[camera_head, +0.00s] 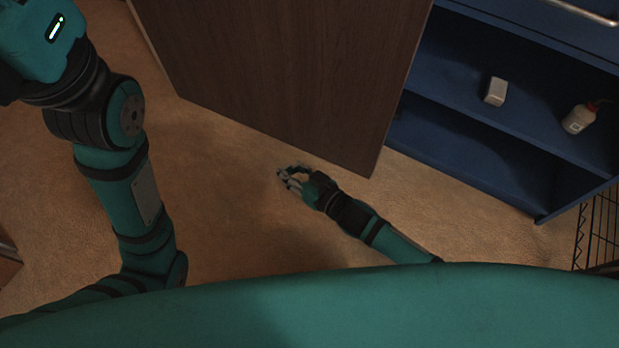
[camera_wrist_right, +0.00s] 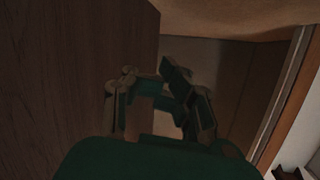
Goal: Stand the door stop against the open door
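The door (camera_head: 290,65) is a dark brown wood-grain panel at the top middle of the head view, swung out over the tan floor. It also fills the left of the right wrist view (camera_wrist_right: 60,80). My right gripper (camera_head: 282,174) is low, just in front of the door's bottom edge. Its fingers curve toward each other, and in the right wrist view (camera_wrist_right: 148,72) they are dark and partly overlapped by their own links. I cannot tell whether they hold anything. I cannot make out the door stop in either view. My left gripper is out of view.
A blue shelf unit (camera_head: 470,125) stands right of the door, with a small white box (camera_head: 495,91) and a white bottle (camera_head: 579,118) on it. A wire basket (camera_head: 600,232) is at the right edge. The tan floor (camera_head: 230,215) left of my right gripper is clear.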

